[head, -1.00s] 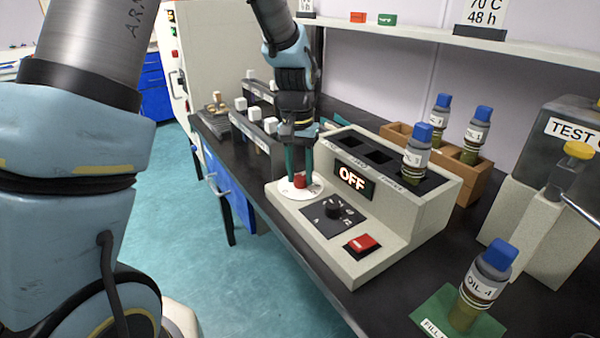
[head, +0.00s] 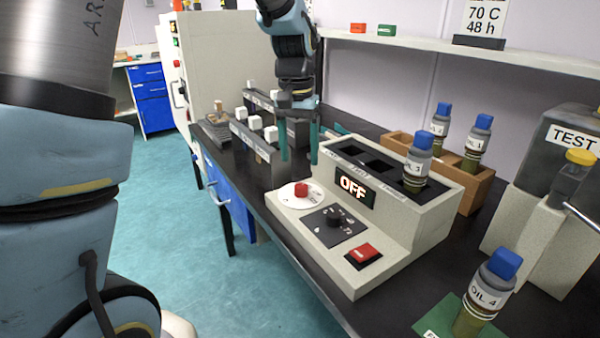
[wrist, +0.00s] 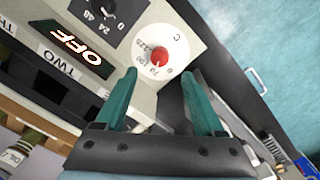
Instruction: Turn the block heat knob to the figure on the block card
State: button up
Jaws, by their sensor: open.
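The block heater (head: 400,235) is a pale grey box on the black bench, with a lit display (head: 353,187) reading OFF. The heat knob (head: 301,189) is red, on a white round dial (head: 290,200); in the wrist view the red knob (wrist: 160,57) sits on a dial with figures such as 70 and 125. My gripper (head: 299,158) is open and empty, above and behind the red knob, apart from it. In the wrist view my gripper's teal fingers (wrist: 160,95) stand wide apart, short of the knob. A card on the shelf (head: 483,18) reads 70 C, 48 h.
A black knob (head: 335,217) and a red switch (head: 363,253) are on the heater's front. An oil bottle (head: 417,165) stands in a heater well. OIL 4 (head: 485,295) stands on a green mat at right. White-topped pieces (head: 254,122) stand behind the gripper.

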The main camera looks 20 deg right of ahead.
jog(key=shift+r, duration=1.55)
jog(key=shift+a, duration=0.1)
jog(key=s+a+f+n+p, duration=0.1)
jog(key=a+n, duration=0.1)
jog(key=a, duration=0.8)
jog(key=s+a+f+n+t+p, duration=0.1)
jog(key=a+f+n, duration=0.1)
jog(key=a, duration=0.7)
jog(key=s+a+f+n+p, duration=0.1)
jog(key=s+a+n, duration=0.1)
jog(key=a, duration=0.8)
jog(key=shift+a+f+n+t, duration=0.35)
jog(key=shift+n+t, duration=0.05)
jog(key=shift+n, duration=0.1)
